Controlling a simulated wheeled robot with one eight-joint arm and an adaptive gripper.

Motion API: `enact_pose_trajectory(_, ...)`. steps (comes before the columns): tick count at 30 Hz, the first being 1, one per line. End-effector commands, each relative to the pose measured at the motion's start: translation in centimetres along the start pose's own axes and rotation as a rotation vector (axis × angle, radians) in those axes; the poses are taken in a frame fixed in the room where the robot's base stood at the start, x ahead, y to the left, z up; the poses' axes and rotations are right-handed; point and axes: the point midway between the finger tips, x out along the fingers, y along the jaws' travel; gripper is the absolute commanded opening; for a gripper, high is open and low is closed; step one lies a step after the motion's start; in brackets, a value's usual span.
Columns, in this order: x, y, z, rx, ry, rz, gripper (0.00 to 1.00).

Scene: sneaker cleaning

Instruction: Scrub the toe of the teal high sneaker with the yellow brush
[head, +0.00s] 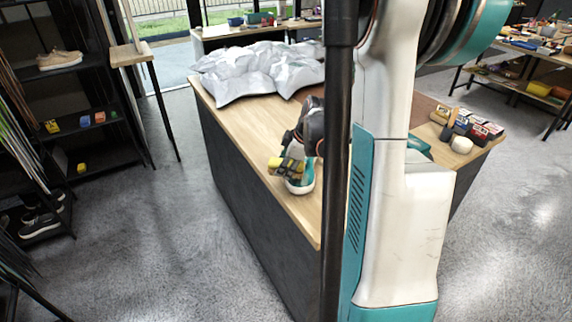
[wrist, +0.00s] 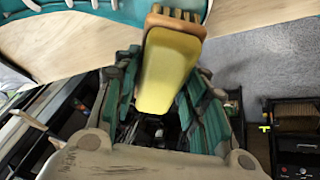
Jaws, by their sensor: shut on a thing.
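The teal sneaker (head: 301,186) is on the wooden worktable near its left edge. In the head view its pale toe shows just below my gripper, and the rest is hidden behind my gripper and arm. In the wrist view part of its teal upper (wrist: 130,10) spans the top. My gripper (head: 292,155) is shut on the yellow brush (wrist: 168,70), which also shows in the head view (head: 274,163). The brush's tan bristle end points at the sneaker and overlaps it in the wrist view. I cannot tell whether the bristles touch it.
A crumpled silvery sheet (head: 255,70) covers the far end of the worktable (head: 245,120). Small boxes (head: 480,131) and a white round item (head: 462,145) stand at its right side. A dark shelf (head: 95,150) is at the left, with open floor between.

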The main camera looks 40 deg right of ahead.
Motion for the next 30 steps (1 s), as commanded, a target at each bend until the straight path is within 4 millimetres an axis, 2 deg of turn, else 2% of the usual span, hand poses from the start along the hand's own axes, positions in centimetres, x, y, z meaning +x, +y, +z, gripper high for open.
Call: enact_pose_trajectory(30, 1.4, 0.0, 0.6, 0.000, 0.000, 0.000, 0.20)
